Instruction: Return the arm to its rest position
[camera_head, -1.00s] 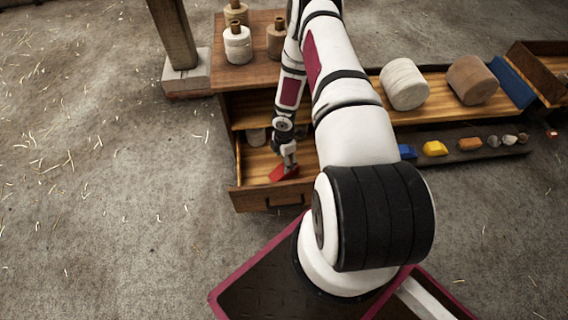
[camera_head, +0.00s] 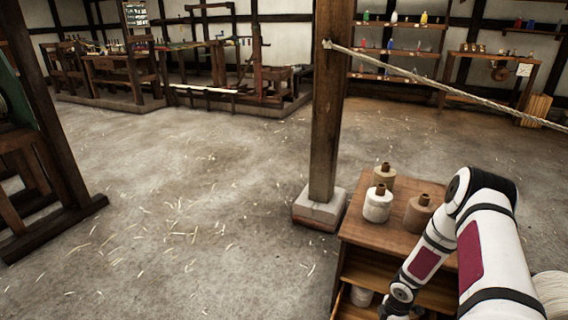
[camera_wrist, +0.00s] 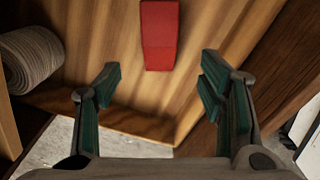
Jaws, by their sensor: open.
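My arm (camera_head: 420,262) shows at the lower right of the head view, bent down beside the wooden cabinet (camera_head: 365,232); its gripper end is cut off by the bottom edge. In the wrist view my gripper (camera_wrist: 160,82) is open, with nothing between its green-padded fingers. A red block (camera_wrist: 159,36) lies on the wooden drawer floor (camera_wrist: 100,40), beyond the fingertips and apart from them.
A grey wound roll (camera_wrist: 31,56) lies in the drawer at the left. Several spools, including a white one (camera_head: 377,204), stand on the cabinet top. A wooden post (camera_head: 328,110) on a stone foot rises behind it, with a rope (camera_head: 430,82) running right. Open floor lies left.

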